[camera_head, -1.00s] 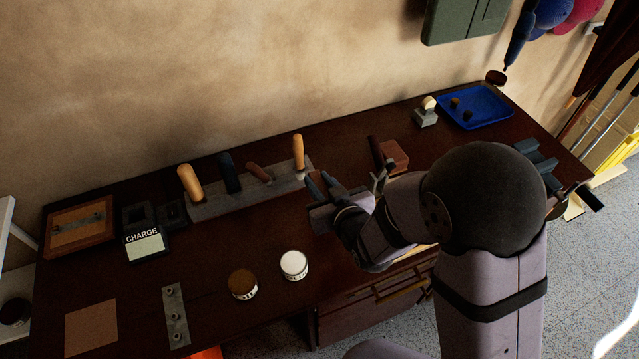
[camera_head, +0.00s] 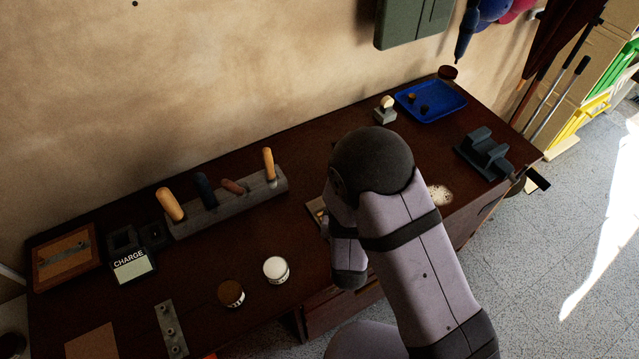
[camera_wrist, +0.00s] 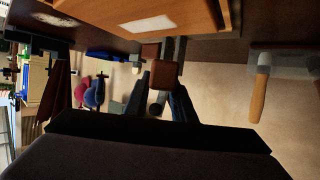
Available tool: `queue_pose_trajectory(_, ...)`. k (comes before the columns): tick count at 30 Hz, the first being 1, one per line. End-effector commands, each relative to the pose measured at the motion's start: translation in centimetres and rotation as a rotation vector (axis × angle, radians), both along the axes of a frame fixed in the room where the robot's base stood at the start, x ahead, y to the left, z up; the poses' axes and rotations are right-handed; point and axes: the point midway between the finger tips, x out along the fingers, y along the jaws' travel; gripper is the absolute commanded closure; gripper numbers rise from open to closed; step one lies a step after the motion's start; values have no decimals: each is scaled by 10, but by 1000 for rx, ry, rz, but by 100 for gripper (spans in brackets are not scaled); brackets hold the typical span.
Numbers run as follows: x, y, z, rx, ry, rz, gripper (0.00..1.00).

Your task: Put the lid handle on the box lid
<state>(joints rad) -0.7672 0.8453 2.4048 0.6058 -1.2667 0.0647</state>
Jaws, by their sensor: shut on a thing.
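My gripper (camera_wrist: 160,100) shows low in the wrist view, its dark fingers shut around a small brown block-like piece (camera_wrist: 165,74) that appears to be the lid handle. Only the piece's end face shows clearly. A light wooden panel with a white patch (camera_wrist: 188,14), perhaps the box lid, spans the top of the wrist view, close to the held piece. I cannot tell whether they touch. In the head view my arm hides the gripper, the held piece and most of the box area. A small wooden edge (camera_head: 318,211) shows left of the arm.
A tool rack (camera_head: 228,207) with upright handles stands left of my arm. Two round tins (camera_head: 276,269) (camera_head: 231,292) stand in front of it. A blue tray (camera_head: 431,99), a small stamp-like object (camera_head: 385,109) and a grey fixture (camera_head: 484,153) lie to the right.

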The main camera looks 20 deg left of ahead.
Motion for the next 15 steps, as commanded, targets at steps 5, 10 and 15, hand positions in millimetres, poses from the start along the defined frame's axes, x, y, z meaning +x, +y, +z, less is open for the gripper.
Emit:
queue_pose_trajectory(5, 23, -27, 16, 7, -4, -220, 99)
queue_pose_trajectory(10, 38, -39, 25, 7, -2, -384, 99)
queue_pose_trajectory(15, 45, -45, 32, 6, -1, -522, 99)
